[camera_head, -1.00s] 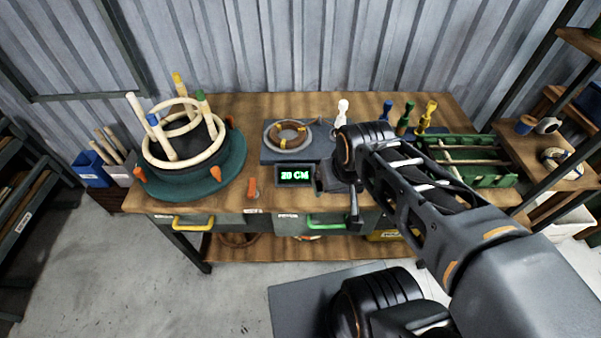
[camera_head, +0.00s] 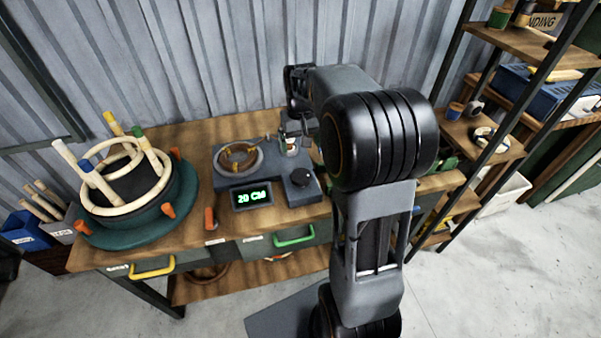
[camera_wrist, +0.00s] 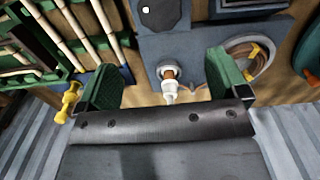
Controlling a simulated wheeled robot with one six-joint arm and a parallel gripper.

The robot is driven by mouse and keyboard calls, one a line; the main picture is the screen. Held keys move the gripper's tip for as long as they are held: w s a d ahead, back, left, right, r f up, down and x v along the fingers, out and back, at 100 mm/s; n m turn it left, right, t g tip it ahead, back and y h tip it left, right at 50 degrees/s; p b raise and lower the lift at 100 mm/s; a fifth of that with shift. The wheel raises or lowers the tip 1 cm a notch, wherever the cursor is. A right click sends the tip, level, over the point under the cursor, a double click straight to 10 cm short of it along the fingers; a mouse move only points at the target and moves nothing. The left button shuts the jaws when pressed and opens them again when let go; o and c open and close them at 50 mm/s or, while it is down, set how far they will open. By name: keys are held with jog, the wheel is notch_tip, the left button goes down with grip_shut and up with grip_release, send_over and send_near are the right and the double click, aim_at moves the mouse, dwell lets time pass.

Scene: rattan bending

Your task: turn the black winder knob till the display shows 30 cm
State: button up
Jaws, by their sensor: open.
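The black winder knob (camera_head: 301,178) sits on the right front of the grey winder plate (camera_head: 225,178). A coil of rattan (camera_head: 240,158) lies on the plate's left part. My gripper (camera_wrist: 167,82) is open, with its two green-padded fingers wide apart. A white peg with a brown part (camera_wrist: 169,84) shows between the fingers in the wrist view; it looks untouched. A dark shape at that view's top edge is probably the knob, partly cut off.
A round green jig (camera_head: 185,205) with rattan rings and coloured-tipped poles stands on the bench's left. A green rack with rattan rods (camera_wrist: 85,30) is at the wrist view's upper left. A yellow peg (camera_wrist: 70,98) stands near it. Shelves (camera_head: 540,45) rise at the right.

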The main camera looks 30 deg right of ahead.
aim_at(302, 174)
notch_tip(302, 174, down, 12)
jog(key=shift+f, duration=0.25)
dwell(0.4)
jog(key=c, duration=0.9)
jog(key=shift+m, duration=0.3)
jog(key=m, duration=0.3)
jog(key=shift+m, duration=0.3)
jog(key=shift+s+d+r+m, duration=0.1)
jog(key=shift+m, duration=2.1)
